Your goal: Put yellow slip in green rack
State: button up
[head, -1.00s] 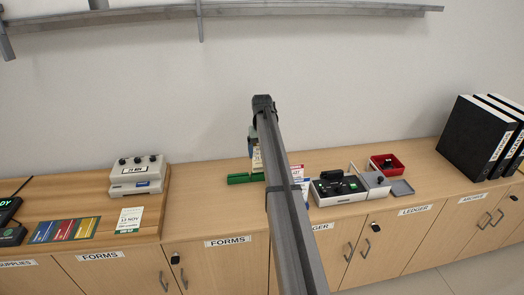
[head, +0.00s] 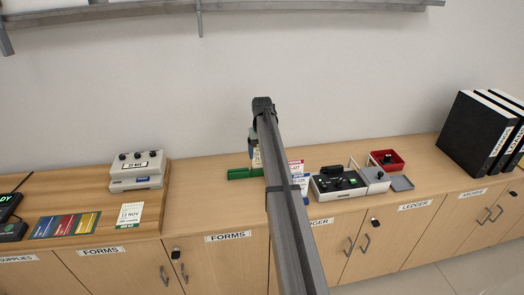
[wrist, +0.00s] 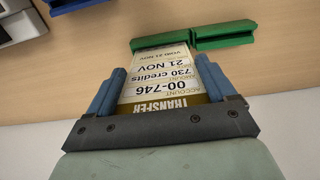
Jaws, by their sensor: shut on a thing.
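The yellow slip (wrist: 165,75) is a pale card with a gold TRANSFER band. My gripper (wrist: 163,66) is shut on it, with blue fingers at both side edges near the band. The slip's far end meets the green rack (wrist: 222,37) in the wrist view; I cannot tell how deep it sits in the slot. In the head view, the green rack (head: 240,173) lies on the counter. The slip (head: 256,158) stands above it below my gripper (head: 254,144), partly hidden by my arm.
Right of my arm are a red-topped slip (head: 296,167) and a blue-topped slip (head: 302,181), a black-and-white device (head: 338,185) and a red box (head: 386,161). At left are a grey stamp machine (head: 136,171) and a coloured card (head: 65,225). Bare counter lies left of the rack.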

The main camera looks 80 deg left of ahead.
jog(key=shift+f, duration=0.3)
jog(key=o, duration=0.9)
jog(key=shift+r, duration=0.1)
jog(key=shift+r, duration=3.4)
